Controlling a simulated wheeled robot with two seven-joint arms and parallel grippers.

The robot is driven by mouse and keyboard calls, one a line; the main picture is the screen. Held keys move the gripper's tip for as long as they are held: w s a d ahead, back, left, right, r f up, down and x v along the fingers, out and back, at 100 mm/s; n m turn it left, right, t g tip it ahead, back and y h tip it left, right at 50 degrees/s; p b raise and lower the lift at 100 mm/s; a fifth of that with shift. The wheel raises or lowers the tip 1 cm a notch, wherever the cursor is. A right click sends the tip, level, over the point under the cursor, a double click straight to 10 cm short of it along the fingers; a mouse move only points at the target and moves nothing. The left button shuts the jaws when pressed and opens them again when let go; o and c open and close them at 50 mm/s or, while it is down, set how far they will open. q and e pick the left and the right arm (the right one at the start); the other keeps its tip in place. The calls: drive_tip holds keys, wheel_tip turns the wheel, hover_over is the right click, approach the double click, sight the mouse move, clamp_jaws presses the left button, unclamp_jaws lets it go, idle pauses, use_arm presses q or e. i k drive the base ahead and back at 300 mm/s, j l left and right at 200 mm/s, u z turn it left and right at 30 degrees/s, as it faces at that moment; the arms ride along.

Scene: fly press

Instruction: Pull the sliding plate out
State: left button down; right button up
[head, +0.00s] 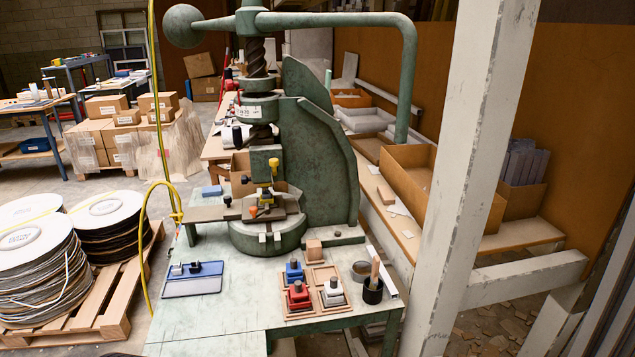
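The green fly press (310,150) stands on the pale green bench in the middle of the head view. A flat grey-brown sliding plate (205,214) lies across the press bed and sticks out to the left. A small black knob (228,201) stands on it. Its right part runs under the tooling, which has a yellow knob (274,163) and an orange knob (253,211). I cannot tell how far the plate runs inside. Neither of my grippers is in view.
On the bench (210,320) are a blue-and-grey tray (192,279), blue, red and white blocks in wooden frames (312,290), a wooden cube (314,250) and a black cup (372,290). A yellow hose (142,240) hangs left. A white post (465,170) stands right. The bench's front left is clear.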

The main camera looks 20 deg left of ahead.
sight(235, 208)
drive_tip(key=k+j, duration=0.1)
drive_tip(key=j, duration=0.35)
drive_tip(key=k+j, duration=0.15)
drive_tip(key=j, duration=0.25)
drive_tip(key=k+j, duration=0.1)
drive_tip(key=j, duration=0.35)
drive_tip(key=k+j, duration=0.1)
drive_tip(key=j, duration=0.35)
drive_tip(key=k+j, duration=0.1)
drive_tip(key=j, duration=0.7)
drive_tip(key=k+j, duration=0.1)
drive_tip(key=j, duration=0.7)
